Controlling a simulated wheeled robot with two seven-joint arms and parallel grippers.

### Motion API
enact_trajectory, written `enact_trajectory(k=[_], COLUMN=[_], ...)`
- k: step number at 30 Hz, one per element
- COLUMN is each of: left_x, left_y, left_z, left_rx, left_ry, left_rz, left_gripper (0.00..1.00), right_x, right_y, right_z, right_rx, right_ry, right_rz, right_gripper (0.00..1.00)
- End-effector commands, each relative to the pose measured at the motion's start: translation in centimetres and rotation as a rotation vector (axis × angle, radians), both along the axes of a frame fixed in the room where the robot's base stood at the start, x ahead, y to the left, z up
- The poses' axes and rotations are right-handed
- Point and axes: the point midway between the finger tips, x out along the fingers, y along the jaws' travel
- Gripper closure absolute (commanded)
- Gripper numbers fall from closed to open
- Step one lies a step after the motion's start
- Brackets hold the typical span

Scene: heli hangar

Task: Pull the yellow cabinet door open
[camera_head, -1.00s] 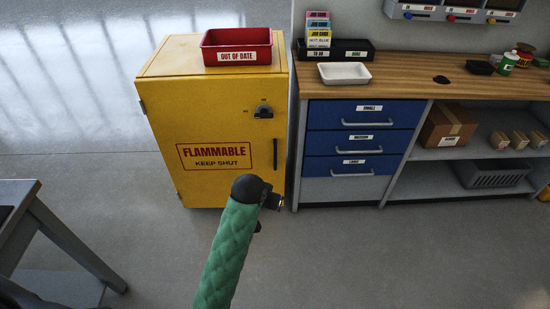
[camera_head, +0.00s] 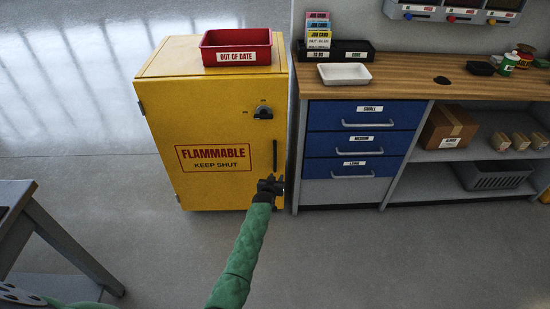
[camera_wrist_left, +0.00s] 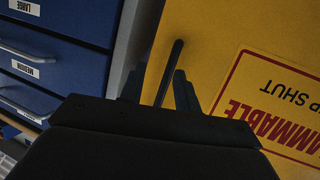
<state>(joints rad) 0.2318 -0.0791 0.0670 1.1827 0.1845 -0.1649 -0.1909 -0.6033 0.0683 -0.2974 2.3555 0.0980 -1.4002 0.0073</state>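The yellow cabinet (camera_head: 155,110) stands with its front door (camera_head: 215,120) shut, marked "FLAMMABLE KEEP SHUT". A dark vertical handle (camera_head: 275,154) is near the door's right edge, below a dark latch (camera_head: 263,112). My left gripper (camera_head: 270,186) is at the lower end of the handle. In the left wrist view, the two fingers of the left gripper (camera_wrist_left: 157,84) stand apart with the handle (camera_wrist_left: 173,65) running between them; neither finger visibly presses on it. The "FLAMMABLE" sign (camera_wrist_left: 275,105) shows to the right. My right gripper is not in view.
A red "OUT OF DATE" bin (camera_head: 236,58) sits on the cabinet. A workbench (camera_head: 420,75) with blue drawers (camera_head: 365,113) stands close to the cabinet's right. A grey table (camera_head: 60,240) is at left. The floor before the cabinet is clear.

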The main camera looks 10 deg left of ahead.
Motion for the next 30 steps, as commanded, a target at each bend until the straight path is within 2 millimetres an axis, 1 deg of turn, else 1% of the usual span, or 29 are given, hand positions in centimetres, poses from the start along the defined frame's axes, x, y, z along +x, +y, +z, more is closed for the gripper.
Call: enact_trajectory(k=[2, 6, 9, 12, 17, 30], left_x=[0.2, 0.6, 0.6, 0.7, 1.6, 6.8], left_y=[0.4, 1.2, 1.6, 1.8, 1.8, 2.2], left_z=[0.5, 3.2, 4.4, 4.9, 4.9, 4.9], left_rx=[0.021, 0.059, 0.083, 0.098, 0.108, 0.108], left_ry=[-0.083, -0.23, -0.291, -0.319, -0.317, -0.315], left_rz=[0.023, 0.062, 0.079, 0.086, 0.083, 0.082], left_gripper=[0.68, 0.68, 0.68, 0.68, 0.68, 0.68], right_x=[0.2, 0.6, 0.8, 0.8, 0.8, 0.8], right_y=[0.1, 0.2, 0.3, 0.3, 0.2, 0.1], right_z=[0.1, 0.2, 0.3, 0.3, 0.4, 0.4], right_rx=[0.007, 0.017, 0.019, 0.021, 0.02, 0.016], right_ry=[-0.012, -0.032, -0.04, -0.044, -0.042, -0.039], right_rz=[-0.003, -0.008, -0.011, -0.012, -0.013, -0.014], right_gripper=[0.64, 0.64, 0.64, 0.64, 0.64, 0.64])
